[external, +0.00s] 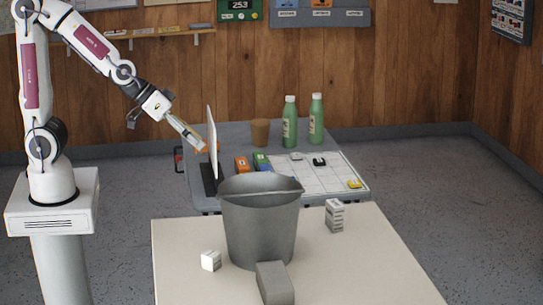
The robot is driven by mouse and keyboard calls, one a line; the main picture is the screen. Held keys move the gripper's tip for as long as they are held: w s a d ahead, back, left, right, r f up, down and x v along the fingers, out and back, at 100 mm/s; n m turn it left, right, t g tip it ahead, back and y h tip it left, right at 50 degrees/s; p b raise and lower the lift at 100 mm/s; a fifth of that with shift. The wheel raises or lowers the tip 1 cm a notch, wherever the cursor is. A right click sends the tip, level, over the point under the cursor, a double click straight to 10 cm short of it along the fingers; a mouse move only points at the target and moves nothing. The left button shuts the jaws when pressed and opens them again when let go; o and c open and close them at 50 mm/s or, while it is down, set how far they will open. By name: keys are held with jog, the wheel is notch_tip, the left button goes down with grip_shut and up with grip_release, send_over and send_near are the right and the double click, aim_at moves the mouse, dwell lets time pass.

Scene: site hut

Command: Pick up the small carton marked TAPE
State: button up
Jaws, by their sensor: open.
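No TAPE lettering is readable, so I cannot tell which carton carries it. A small orange carton (242,164) and a small green and blue carton (261,160) stand side by side on the grey table, just behind the bucket. A small white box (210,261) sits on the front table, left of the bucket. My gripper (197,143) is open, points down to the right, and is at the left side of the thin upright white panel (212,143). It is above and left of the orange carton, apart from it. Its fingertips are small and partly unclear.
A large grey bucket (258,225), a grey block (275,283) and a small white stack (334,215) stand on the cream front table (375,265). On the grey table (232,133) are green bottles (289,124), a brown cup (260,132) and a gridded sheet (335,174) with small items.

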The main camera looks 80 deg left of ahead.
jog(key=w+a+f+n+t+y, duration=0.1)
jog(key=w+a+f+y, duration=0.25)
jog(key=f, duration=0.35)
jog(key=w+a+f+n+t+y, duration=0.1)
jog(key=w+a+f+y, duration=0.25)
jog(key=f, duration=0.35)
jog(key=d+f+n+t, duration=0.1)
jog(key=d+f+n, duration=0.1)
jog(key=f, duration=0.4)
jog(key=shift+w+d+n+y, duration=0.3)
jog(key=shift+d+y, duration=0.1)
jog(key=shift+d, duration=0.25)
jog(key=shift+f, duration=0.1)
jog(key=shift+x, duration=1.25)
jog(key=shift+x, duration=2.6)
